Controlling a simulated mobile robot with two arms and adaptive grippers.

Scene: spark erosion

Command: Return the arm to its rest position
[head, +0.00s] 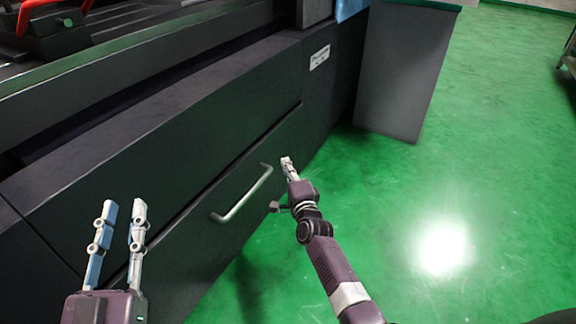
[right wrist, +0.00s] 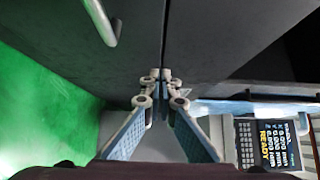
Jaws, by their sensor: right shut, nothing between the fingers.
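My right gripper (head: 287,163) is in the head view, just right of a pale bar handle (head: 250,195) on the dark machine's lower front panel (head: 175,262). It is shut and empty, apart from the handle in the picture. In the right wrist view its fingertips (right wrist: 163,76) meet in front of a dark panel seam, and the handle (right wrist: 101,20) shows at the upper left. My left gripper (head: 124,208) is at the lower left of the head view, fingers apart and empty, in front of the machine.
A grey cabinet (head: 402,75) stands beyond the machine at the upper right. The green floor (head: 480,170) is open to the right. A red-handled part (head: 50,20) sits on the machine top. A keypad with a screen (right wrist: 262,143) shows in the right wrist view.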

